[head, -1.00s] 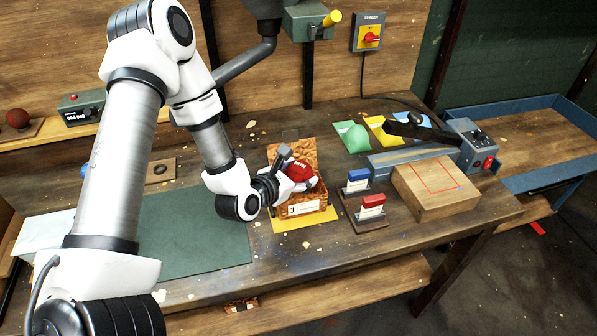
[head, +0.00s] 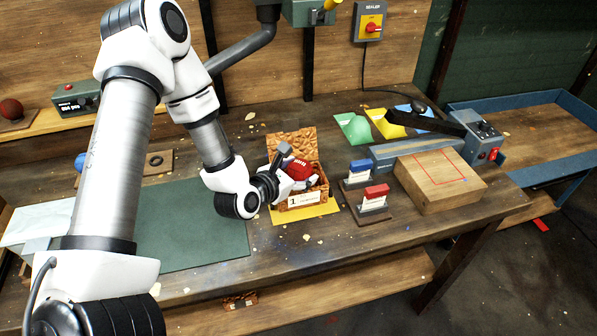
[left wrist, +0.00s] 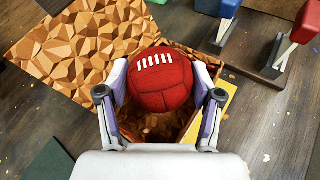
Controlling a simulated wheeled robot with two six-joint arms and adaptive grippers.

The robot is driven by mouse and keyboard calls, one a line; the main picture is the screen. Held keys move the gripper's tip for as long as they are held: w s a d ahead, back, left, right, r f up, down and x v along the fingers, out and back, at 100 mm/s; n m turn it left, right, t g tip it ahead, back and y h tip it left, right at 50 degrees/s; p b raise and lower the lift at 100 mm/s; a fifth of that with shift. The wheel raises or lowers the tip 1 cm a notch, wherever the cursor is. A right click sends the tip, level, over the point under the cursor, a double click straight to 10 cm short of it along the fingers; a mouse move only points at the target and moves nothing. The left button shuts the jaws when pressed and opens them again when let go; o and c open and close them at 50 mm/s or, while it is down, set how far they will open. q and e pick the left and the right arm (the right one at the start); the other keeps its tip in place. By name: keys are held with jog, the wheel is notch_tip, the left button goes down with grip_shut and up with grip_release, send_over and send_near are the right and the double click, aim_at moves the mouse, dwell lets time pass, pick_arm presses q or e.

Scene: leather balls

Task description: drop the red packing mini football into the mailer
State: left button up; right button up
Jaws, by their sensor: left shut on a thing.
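The red mini football (head: 298,169), with white lacing, is held between the fingers of my left gripper (head: 291,179). In the left wrist view the ball (left wrist: 160,82) sits between the two fingertips (left wrist: 160,97), over the mailer's opening. The mailer (head: 318,193) is an open box with a brown faceted pattern and a white label marked 1. Its lid (head: 292,143) stands up at the back. The ball is at or just above the rim; its underside is hidden, so its exact depth is unclear. My right gripper is out of view.
The mailer stands on a yellow mat (head: 325,209). Close to its right are a blue stamp (head: 360,167) and a red stamp (head: 376,191) on dark stands. A wooden block (head: 440,185) and a sealer (head: 415,152) lie further right. A green mat (head: 195,230) is left.

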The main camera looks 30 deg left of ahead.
pick_arm(q)
jog(key=shift+f, duration=0.15)
jog(key=o, duration=1.3)
notch_tip(320, 180, up, 10)
jog(key=shift+r, duration=0.1)
